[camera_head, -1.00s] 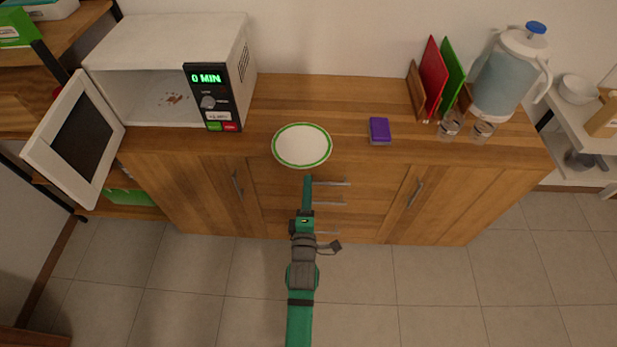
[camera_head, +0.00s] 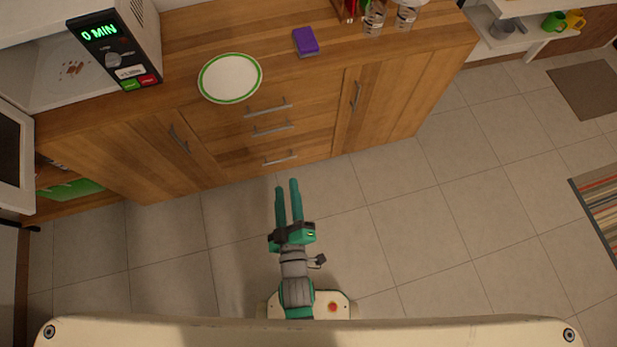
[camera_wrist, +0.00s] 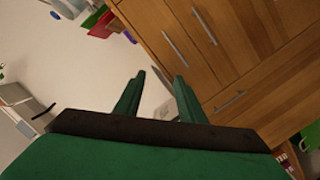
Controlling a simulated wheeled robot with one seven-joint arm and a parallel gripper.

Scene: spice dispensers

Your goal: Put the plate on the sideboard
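The white plate with a green rim (camera_head: 230,77) lies flat on the wooden sideboard top (camera_head: 190,38), near its front edge. It is to the right of the microwave. My gripper (camera_head: 288,184) is over the floor in front of the sideboard, apart from the plate. Its two green fingers are spread with nothing between them. In the wrist view the open fingers (camera_wrist: 157,82) point toward the sideboard's drawer fronts (camera_wrist: 205,45), and the plate is not visible there.
The microwave (camera_head: 120,45) stands at the left with its door open. A purple-topped box (camera_head: 306,41) sits right of the plate, with glass jars (camera_head: 374,17) beyond it. The tiled floor (camera_head: 420,220) is clear; a striped rug (camera_head: 600,200) lies at far right.

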